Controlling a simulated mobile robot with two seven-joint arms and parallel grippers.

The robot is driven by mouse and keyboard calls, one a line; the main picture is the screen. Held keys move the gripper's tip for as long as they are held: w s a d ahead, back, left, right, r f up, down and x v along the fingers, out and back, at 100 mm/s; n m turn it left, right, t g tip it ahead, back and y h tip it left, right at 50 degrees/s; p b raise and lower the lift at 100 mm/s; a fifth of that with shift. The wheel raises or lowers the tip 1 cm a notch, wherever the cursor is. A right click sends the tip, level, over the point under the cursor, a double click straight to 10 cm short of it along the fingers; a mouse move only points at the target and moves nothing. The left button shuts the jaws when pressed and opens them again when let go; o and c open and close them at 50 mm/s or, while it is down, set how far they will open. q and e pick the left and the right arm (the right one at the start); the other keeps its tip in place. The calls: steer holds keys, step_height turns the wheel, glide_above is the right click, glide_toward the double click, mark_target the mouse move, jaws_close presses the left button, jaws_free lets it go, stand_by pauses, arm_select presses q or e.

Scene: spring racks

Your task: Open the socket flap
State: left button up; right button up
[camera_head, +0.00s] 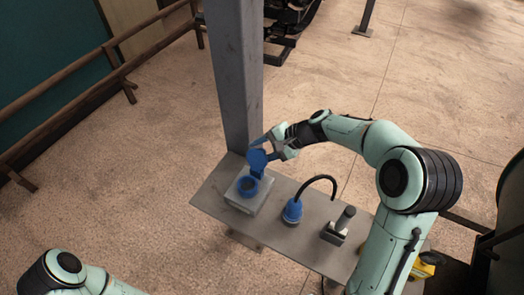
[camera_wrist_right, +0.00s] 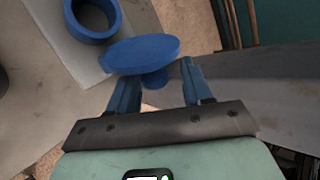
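The socket is a blue ring (camera_head: 248,186) on a light grey box (camera_head: 245,200) near the post. Its round blue flap (camera_head: 257,161) stands raised above the ring, clear of the opening. In the right wrist view the flap (camera_wrist_right: 140,53) is a tilted disc beside the open ring (camera_wrist_right: 92,20), with a short blue stub beneath it. My right gripper (camera_head: 268,143) is at the flap's upper side. In the right wrist view its blue fingers (camera_wrist_right: 160,82) are spread apart around the stub with gaps showing. My left gripper is out of view; only left arm links show.
The grey shelf (camera_head: 220,196) also carries a blue plug (camera_head: 293,209) with a curved black cable and a dark-handled block (camera_head: 338,228). A tall steel post (camera_head: 238,75) rises behind the box. A yellow object (camera_head: 422,268) is partly hidden by my right arm.

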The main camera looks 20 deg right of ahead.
steer(key=shift+f, duration=0.15)
steer(key=shift+s, duration=0.1)
steer(key=v, duration=1.3)
